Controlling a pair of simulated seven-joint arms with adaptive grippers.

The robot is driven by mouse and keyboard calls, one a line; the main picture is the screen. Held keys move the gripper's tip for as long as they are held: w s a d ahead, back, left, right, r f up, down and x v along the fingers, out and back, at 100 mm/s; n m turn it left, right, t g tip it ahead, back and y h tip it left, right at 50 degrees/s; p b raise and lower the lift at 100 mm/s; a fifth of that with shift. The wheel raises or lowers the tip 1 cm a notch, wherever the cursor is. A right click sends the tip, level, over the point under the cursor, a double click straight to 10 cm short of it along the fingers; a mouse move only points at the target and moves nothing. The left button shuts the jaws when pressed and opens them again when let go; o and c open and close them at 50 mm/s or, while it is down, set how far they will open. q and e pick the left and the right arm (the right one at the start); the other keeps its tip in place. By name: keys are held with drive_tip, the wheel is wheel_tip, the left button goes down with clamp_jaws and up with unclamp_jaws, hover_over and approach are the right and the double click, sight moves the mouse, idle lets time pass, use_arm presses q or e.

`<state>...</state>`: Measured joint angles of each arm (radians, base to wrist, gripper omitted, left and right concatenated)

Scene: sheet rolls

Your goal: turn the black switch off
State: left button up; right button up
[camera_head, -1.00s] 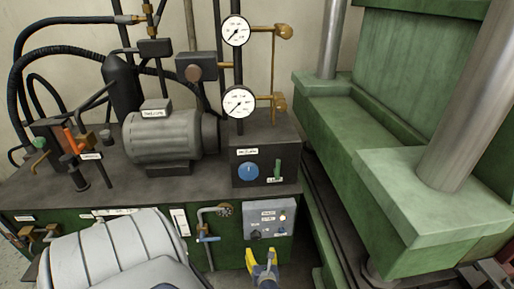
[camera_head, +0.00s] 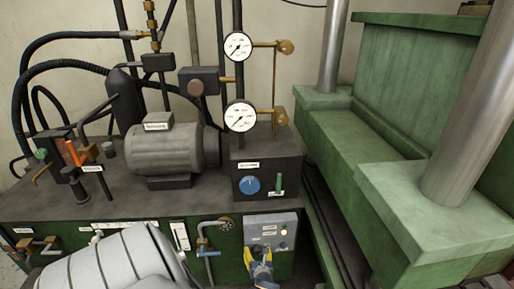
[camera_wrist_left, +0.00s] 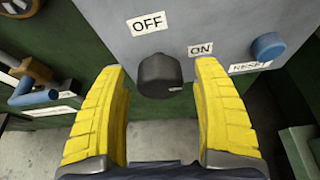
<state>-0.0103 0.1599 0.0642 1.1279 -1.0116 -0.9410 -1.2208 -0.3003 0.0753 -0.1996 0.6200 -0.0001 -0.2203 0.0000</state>
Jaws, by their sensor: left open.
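The black switch (camera_wrist_left: 160,76) is a round knob on a grey panel (camera_wrist_left: 110,20) in the left wrist view. A light mark on its rim points right and slightly down, on the side of the ON label (camera_wrist_left: 201,49). The OFF label (camera_wrist_left: 148,22) is above it to the left. My left gripper (camera_wrist_left: 162,85) is open, with its yellow fingers on either side of the knob and visible gaps. In the head view, my left gripper (camera_head: 261,254) is in front of the panel (camera_head: 283,219) and hides the knob. My right gripper is not in view.
A blue reset button (camera_wrist_left: 268,46) sits right of the switch. A blue-handled valve (camera_head: 207,252) is left of the panel. Above are a box with a blue dial (camera_head: 249,185) and a green lever (camera_head: 280,183). A green press (camera_head: 400,200) stands at right.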

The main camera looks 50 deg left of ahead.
use_arm(q)
drive_tip(key=c, duration=1.3)
drive_tip(key=shift+o, duration=0.2)
drive_tip(key=n+t+h, duration=0.1)
drive_tip(key=n+t, duration=0.1)
drive_tip(key=shift+n, duration=0.4)
drive_tip(key=n+t+h, duration=0.1)
drive_tip(key=n+t, duration=0.1)
drive_tip(key=n, duration=0.1)
drive_tip(key=n+t, duration=0.1)
drive_tip(key=n, duration=0.2)
drive_tip(key=shift+n+t, duration=0.3)
drive_tip(key=shift+t, duration=0.1)
drive_tip(key=shift+w+n+t, duration=0.1)
drive_tip(key=shift+n+t, duration=0.8)
drive_tip(key=shift+n, duration=0.8)
